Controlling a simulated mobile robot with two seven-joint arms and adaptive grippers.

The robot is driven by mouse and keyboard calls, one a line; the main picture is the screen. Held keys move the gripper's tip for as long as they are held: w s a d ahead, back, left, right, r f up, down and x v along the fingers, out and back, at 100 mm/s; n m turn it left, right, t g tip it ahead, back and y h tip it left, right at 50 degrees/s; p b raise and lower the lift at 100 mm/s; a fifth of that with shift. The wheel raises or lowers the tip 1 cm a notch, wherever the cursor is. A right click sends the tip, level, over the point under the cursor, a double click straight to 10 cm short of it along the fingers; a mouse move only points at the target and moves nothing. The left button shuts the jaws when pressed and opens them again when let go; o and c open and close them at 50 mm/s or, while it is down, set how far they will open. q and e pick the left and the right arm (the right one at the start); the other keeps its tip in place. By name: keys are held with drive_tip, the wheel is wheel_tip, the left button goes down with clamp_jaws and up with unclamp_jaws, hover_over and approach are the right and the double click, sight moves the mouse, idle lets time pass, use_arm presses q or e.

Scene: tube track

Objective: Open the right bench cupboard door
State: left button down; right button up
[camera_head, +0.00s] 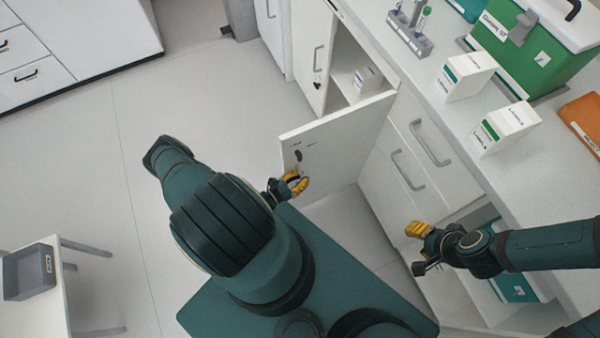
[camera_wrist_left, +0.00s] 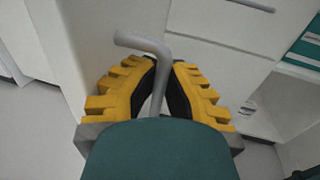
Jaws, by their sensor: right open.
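The right bench cupboard door (camera_head: 345,140) is a white panel that stands swung well out from the bench, with the inside of the cupboard showing behind it. My left gripper (camera_head: 294,184) is at the door's free edge. In the left wrist view its yellow fingers (camera_wrist_left: 163,75) are closed around the grey bar handle (camera_wrist_left: 146,43) of the door. In the head view the handle is mostly hidden by the gripper. My right gripper (camera_head: 421,248) is open and empty in front of the bench, apart from the door.
A small box (camera_head: 367,77) stands inside the cupboard. The neighbouring cupboard door (camera_head: 313,55) is closed. Drawers (camera_head: 420,160) lie right of the open door. White cartons (camera_head: 466,76), a green case (camera_head: 530,50) and a tube rack (camera_head: 410,33) stand on the bench.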

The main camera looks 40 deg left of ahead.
use_arm(q)
drive_tip(key=shift+s+f, duration=0.15)
drive_tip(key=c, duration=1)
unclamp_jaws()
drive_tip(key=v, duration=1.2)
